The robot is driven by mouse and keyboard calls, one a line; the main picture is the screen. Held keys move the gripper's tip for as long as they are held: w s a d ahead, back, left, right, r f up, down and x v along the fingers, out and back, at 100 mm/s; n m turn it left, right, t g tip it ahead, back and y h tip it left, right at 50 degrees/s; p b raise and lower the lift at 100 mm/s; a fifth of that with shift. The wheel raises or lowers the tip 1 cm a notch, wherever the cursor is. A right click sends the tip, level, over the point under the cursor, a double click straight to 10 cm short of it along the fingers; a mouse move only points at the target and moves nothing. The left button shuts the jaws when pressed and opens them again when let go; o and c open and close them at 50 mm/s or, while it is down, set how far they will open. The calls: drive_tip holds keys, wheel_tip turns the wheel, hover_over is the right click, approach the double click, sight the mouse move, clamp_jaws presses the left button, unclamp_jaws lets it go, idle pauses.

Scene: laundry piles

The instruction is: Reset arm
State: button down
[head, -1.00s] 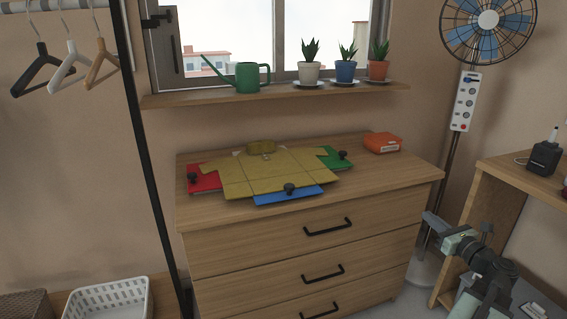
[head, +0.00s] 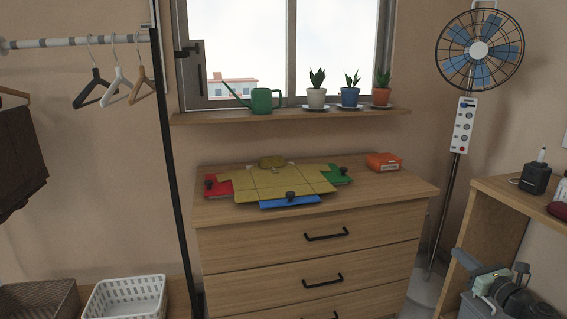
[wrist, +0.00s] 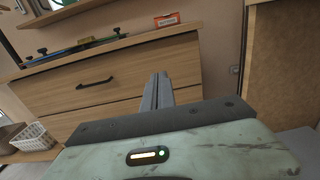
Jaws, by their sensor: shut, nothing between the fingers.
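My arm shows at the lower right of the head view, to the right of the wooden dresser, with my gripper (head: 465,262) on its left side. In the wrist view my gripper (wrist: 158,78) shows its two grey fingers close together. They are shut with nothing between them. The fingers point toward the dresser (wrist: 110,90) and its drawer fronts. I cannot tell the exact gap to the dresser.
On the dresser (head: 225,213) lies a yellow shirt (head: 285,181) on a folding board with red, green and blue panels. An orange box (head: 383,161) sits behind at right. A standing fan (head: 478,52) and a wooden desk (head: 490,195) are at right. Baskets (head: 125,298) are at lower left.

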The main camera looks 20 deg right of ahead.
drive_tip(key=w+a+n+y, duration=0.4)
drive_tip(key=w+a+y, duration=0.2)
drive_tip(key=w+a, duration=1.1)
drive_tip(key=w+a+f+n+g+y, duration=0.2)
drive_tip(key=w+a, duration=0.2)
drive_tip(key=a, duration=0.4)
drive_tip(key=w+a+f+n+g+y+p, duration=0.1)
drive_tip(key=w+a+n+y, duration=0.2)
drive_tip(key=a, duration=0.4)
drive_tip(key=w+a+f+n+g+y, duration=0.1)
drive_tip(key=w+a+f+n+g, duration=0.1)
drive_tip(key=w+a, duration=0.5)
drive_tip(key=s+a+f+n+g, duration=0.2)
drive_tip(key=a+f+n+g, duration=0.25)
drive_tip(key=a, duration=0.75)
drive_tip(key=s+a+f+n+g, duration=0.1)
drive_tip(key=a+f+n+g, duration=0.4)
drive_tip(key=a, duration=0.7)
drive_tip(key=s+a+f+n+g+h+p, duration=0.1)
drive_tip(key=s+a+f+n+h, duration=0.4)
drive_tip(key=n, duration=0.4)
drive_tip(key=s+d+f+n+g+h, duration=0.2)
drive_tip(key=s+d+n+h, duration=0.2)
drive_tip(key=d+n, duration=0.5)
wheel_tip(320, 180, up, 38)
drive_tip(key=p, duration=3.8)
drive_tip(key=shift+s+d, duration=0.15)
